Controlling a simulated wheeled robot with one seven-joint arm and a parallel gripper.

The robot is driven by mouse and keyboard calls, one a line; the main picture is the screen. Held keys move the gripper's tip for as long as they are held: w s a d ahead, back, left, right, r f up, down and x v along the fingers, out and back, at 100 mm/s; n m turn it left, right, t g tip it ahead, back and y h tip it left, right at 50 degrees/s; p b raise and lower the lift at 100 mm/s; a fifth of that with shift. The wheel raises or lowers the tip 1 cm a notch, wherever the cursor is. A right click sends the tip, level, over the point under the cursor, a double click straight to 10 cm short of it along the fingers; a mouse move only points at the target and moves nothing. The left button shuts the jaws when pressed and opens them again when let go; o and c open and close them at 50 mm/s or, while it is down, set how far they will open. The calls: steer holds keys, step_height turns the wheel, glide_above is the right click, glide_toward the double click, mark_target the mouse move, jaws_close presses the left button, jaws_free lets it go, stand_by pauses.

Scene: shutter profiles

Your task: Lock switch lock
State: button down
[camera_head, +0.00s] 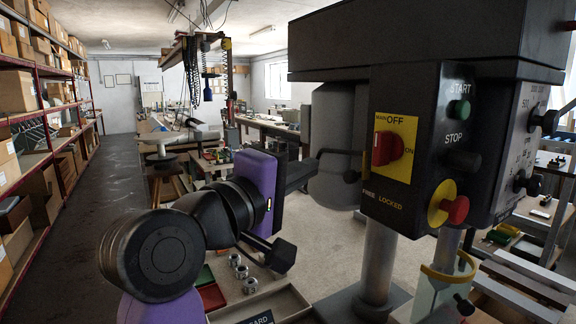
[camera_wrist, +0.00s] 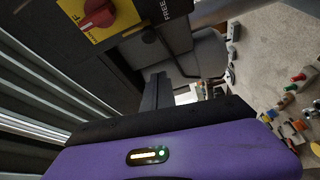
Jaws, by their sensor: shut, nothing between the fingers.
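The dark machine control box (camera_head: 428,185) stands at the right in the head view. Its face carries a red rotary switch (camera_head: 387,149) on a yellow MAIN OFF/ON plate; this switch also shows at the top left of the wrist view (camera_wrist: 97,14). Below the plate is a FREE/LOCKED label (camera_head: 382,200); FREE also shows in the wrist view. No separate lock part is clearly visible at it. My gripper (camera_head: 312,167) is left of the box, with dark fingers shut and empty. In the wrist view the fingers (camera_wrist: 157,88) point toward the machine, apart from the switch.
A bent black lever (camera_head: 335,152) with a knob is close to my fingertips. The metal column (camera_head: 380,255) stands below the box. A red emergency button (camera_head: 455,210) sticks out at the right. Several small metal parts and bins lie on the bench below.

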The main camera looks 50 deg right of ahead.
mark_target(352, 178)
steer(key=shift+s+d+f+p, duration=0.1)
steer(key=shift+s+d+p, duration=0.2)
steer(key=shift+s+p, duration=0.25)
steer(key=shift+s+d+f+p, duration=0.1)
steer(key=shift+s+d+p, duration=0.25)
steer(key=shift+s, duration=0.3)
steer(key=shift+s+d+f+p, duration=0.1)
steer(key=shift+s+d+p, duration=0.25)
steer(key=shift+s, duration=0.25)
steer(key=shift+a+f, duration=0.1)
steer(key=s+b, duration=0.1)
steer(key=b, duration=0.2)
steer(key=s+b, duration=0.1)
steer(key=b, duration=0.2)
steer(key=shift+s+a+f, duration=0.15)
steer(key=shift+a, duration=0.2)
steer(key=shift+s+r+b, duration=0.25)
steer(key=shift+s+b, duration=0.15)
